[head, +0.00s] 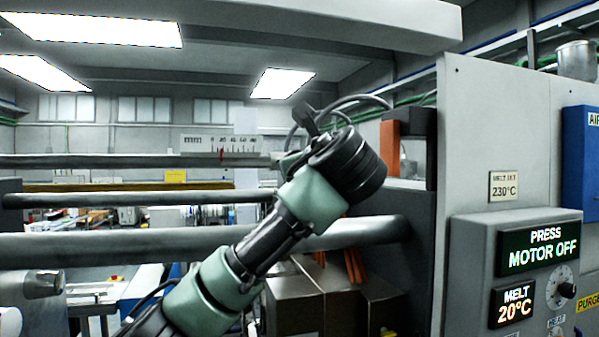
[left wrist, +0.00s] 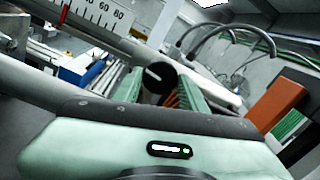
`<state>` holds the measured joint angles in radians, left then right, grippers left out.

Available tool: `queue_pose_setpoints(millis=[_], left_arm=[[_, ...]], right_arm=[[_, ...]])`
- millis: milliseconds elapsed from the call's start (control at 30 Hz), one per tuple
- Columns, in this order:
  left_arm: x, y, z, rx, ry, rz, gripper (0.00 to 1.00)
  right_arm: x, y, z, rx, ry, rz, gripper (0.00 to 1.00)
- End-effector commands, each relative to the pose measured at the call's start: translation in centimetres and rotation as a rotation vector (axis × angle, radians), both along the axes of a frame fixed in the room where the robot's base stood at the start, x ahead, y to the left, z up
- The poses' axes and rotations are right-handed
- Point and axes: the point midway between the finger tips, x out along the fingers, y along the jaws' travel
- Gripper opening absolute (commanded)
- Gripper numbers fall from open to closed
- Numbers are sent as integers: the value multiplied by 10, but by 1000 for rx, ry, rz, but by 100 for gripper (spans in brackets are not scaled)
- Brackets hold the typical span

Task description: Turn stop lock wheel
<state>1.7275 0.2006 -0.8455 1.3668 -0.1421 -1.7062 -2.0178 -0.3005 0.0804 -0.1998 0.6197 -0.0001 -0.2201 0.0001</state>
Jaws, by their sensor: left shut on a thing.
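The stop lock wheel (left wrist: 160,76) shows in the left wrist view as a small dark round knob with a white mark on its face. It sits beside the end of a white scale (left wrist: 100,22) with a red pointer. My left gripper (left wrist: 160,88) has its two green fingers on either side of the wheel and is shut on it. In the head view my left arm rises from the lower left, and its wrist hides the fingers and the wheel. The scale (head: 212,143) shows there left of my wrist. My right gripper is in neither view.
Grey horizontal bars (head: 130,241) run across behind and beside my left arm. An orange block (head: 389,149) stands just right of my wrist. The grey control cabinet (head: 472,160) fills the right, with a panel reading "PRESS MOTOR OFF" (head: 538,247) and "MELT 20°C".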

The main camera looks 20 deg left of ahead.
Motion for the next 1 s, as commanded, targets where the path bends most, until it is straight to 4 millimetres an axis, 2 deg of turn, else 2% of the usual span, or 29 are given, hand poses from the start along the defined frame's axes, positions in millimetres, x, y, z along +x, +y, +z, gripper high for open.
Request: queue_pose_setpoints(millis=[33,400,1000], left_arm=[[0,-1,-4,-38,-26,0,2],[0,-1,-4,-332,-223,-1,2],[1,-2,-3,-804,-540,0,2]], right_arm=[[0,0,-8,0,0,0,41],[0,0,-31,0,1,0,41],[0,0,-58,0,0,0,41]])
